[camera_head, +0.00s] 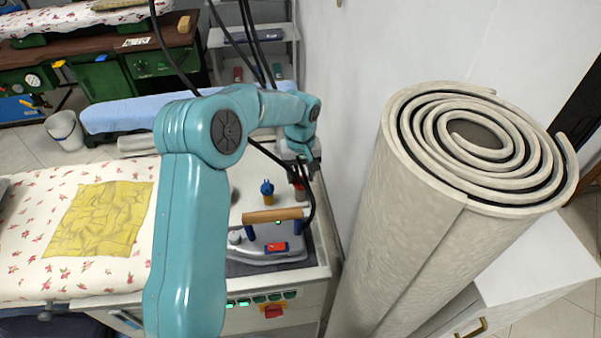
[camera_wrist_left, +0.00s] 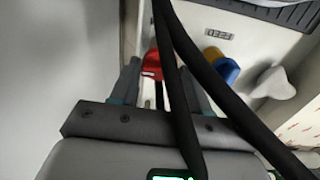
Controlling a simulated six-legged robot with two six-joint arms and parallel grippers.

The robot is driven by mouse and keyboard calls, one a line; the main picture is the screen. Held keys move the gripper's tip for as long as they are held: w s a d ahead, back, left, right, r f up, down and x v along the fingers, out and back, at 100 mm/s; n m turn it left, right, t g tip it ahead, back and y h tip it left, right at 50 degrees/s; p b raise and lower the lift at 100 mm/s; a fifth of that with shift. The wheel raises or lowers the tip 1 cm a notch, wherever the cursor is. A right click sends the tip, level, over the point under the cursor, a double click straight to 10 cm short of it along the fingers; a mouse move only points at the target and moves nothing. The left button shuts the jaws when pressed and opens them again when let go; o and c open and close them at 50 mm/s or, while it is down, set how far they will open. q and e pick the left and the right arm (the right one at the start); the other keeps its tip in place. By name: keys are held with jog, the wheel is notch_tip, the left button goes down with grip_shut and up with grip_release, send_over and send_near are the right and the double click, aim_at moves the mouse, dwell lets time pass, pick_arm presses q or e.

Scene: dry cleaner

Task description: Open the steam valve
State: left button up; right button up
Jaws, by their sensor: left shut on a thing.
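A red handle (camera_wrist_left: 151,64), which looks like the steam valve, sits between the fingertips of my left gripper (camera_wrist_left: 160,80) in the wrist view. The gripper is shut on it. In the head view my left gripper (camera_head: 300,170) points down at the back right of the ironing station, by the wall. Only a little red of the handle (camera_head: 300,190) shows there; the gripper and a cable hide the rest. Black cables also cross the wrist view and cover part of the handle. My right gripper is in neither view.
A yellow-and-blue knob or fitting (camera_head: 267,192) stands just left of the handle. A wood-handled iron (camera_head: 275,250) rests in front. A padded board with a yellow cloth (camera_head: 100,218) lies left. A tall rolled carpet (camera_head: 430,230) stands close on the right.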

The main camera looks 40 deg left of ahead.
aim_at(300, 177)
pick_arm(q)
jog(key=shift+a+r, duration=0.1)
jog(key=o, duration=1.1)
jog(key=shift+c, duration=0.2)
notch_tip(300, 177, up, 16)
jog(key=shift+r, duration=0.1)
